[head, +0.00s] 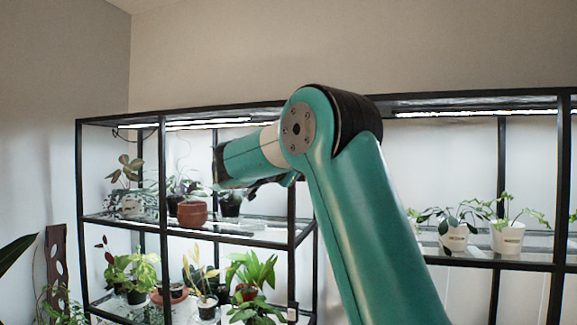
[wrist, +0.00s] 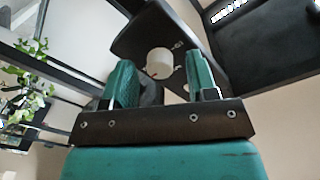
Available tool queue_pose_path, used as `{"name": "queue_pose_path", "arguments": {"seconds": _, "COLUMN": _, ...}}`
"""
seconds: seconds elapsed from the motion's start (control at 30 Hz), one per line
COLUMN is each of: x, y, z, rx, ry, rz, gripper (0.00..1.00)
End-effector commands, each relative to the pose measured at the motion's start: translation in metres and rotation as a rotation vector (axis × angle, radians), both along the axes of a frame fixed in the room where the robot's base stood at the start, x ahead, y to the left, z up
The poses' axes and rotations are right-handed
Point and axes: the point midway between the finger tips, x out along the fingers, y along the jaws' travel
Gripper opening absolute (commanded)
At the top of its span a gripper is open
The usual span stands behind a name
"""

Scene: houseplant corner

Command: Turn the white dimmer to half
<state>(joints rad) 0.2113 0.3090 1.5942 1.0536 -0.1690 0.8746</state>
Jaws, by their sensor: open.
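The white dimmer (wrist: 159,62) is a round, pale knob on a dark plate (wrist: 135,38) in the wrist view. My gripper (wrist: 158,72) is open, with one teal finger on each side of the knob in the picture. The knob seems to lie beyond the fingertips, and I cannot tell how far off it is or whether a finger touches it. Its pointer setting is too small to read. In the head view my arm reaches left towards the shelf, and I cannot make out the fingers or the dimmer there.
A black-framed plant shelf (head: 190,242) with lit tiers fills the head view. A terracotta pot (head: 192,214) stands on its upper left tier. White pots (head: 508,238) stand at the right. Leaves (wrist: 32,78) and dark shelf bars show at the left of the wrist view.

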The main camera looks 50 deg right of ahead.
Motion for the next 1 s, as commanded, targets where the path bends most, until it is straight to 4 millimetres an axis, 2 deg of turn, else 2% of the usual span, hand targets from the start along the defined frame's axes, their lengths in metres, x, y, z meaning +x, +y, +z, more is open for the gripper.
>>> {"name": "queue_pose_path", "arguments": {"seconds": 0.07, "x": -0.0005, "y": -0.0005, "z": -0.0002, "rx": 0.001, "ry": 0.0, "rz": -0.001, "gripper": 0.53}}
{"name": "queue_pose_path", "arguments": {"seconds": 0.1, "x": -0.0005, "y": -0.0005, "z": -0.0001, "rx": 0.0, "ry": 0.0, "rz": -0.001, "gripper": 0.48}}
{"name": "queue_pose_path", "arguments": {"seconds": 0.3, "x": -0.0001, "y": 0.0005, "z": -0.0002, "rx": 0.0, "ry": 0.0, "rz": 0.0, "gripper": 0.04}}
{"name": "queue_pose_path", "arguments": {"seconds": 0.67, "x": 0.0008, "y": 0.0024, "z": -0.0019, "rx": -0.014, "ry": 0.037, "rz": 0.002, "gripper": 0.04}}
{"name": "queue_pose_path", "arguments": {"seconds": 1.0, "x": 0.0003, "y": 0.0018, "z": -0.0037, "rx": -0.099, "ry": 0.241, "rz": 0.001, "gripper": 0.04}}
